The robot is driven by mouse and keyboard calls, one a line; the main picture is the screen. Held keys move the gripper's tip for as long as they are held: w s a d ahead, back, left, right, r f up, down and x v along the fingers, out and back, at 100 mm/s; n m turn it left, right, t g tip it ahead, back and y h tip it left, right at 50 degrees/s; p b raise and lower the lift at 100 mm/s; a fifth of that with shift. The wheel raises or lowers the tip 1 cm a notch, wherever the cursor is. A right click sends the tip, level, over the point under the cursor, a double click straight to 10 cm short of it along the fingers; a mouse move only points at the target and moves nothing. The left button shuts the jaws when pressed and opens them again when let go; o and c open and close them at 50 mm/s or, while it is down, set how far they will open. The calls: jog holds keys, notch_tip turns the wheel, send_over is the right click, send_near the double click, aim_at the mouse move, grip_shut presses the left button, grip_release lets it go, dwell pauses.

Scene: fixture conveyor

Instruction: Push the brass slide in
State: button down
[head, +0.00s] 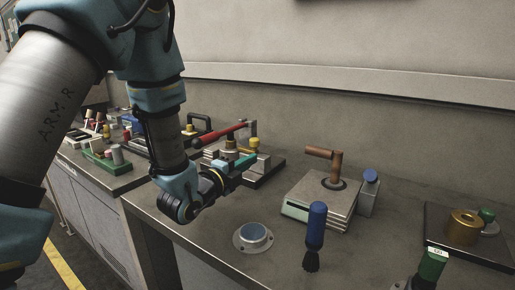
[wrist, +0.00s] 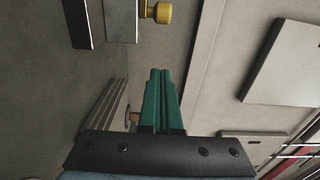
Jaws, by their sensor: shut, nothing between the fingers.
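A yellow-brass knob (wrist: 162,13) sticks out of a grey block (wrist: 121,20) at the top of the wrist view; I take it to be the end of the brass slide. A yellow knob (head: 254,142), likely the same one, shows on the fixture behind my gripper in the head view. My gripper (wrist: 160,72) has its green fingers pressed together and empty, pointing toward the knob with a visible gap. In the head view my gripper (head: 252,158) is in front of this fixture and hides part of it. How far the slide is in cannot be told.
A red-handled lever (head: 225,132) rises close behind my gripper. To the right stand a box with a brown handle (head: 323,153), a blue-handled brush (head: 316,225) and a brass cylinder (head: 463,226). A round blue-topped button (head: 254,234) sits near the bench front.

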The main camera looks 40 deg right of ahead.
aim_at(256, 144)
jog(key=w+d+p, duration=0.1)
jog(key=d, duration=0.1)
jog(key=w+d+p, duration=0.1)
jog(key=d, duration=0.2)
jog(key=w+d+p, duration=0.1)
jog(key=w+d, duration=0.1)
jog(key=shift+d+r+p, duration=0.15)
jog(key=shift+d+p, duration=0.1)
jog(key=shift+p, duration=0.1)
jog(key=shift+w+p, duration=0.3)
jog(key=shift+w, duration=0.55)
jog(key=shift+w+f, duration=0.1)
jog(key=shift+f, duration=0.1)
jog(key=shift+w+f+b, duration=0.15)
jog(key=shift+w+b, duration=0.25)
jog(key=shift+b, duration=0.55)
jog(key=shift+w+b, duration=0.2)
jog(key=shift+b, duration=0.15)
jog(key=shift+w+r, duration=0.1)
jog(key=shift+r, duration=0.1)
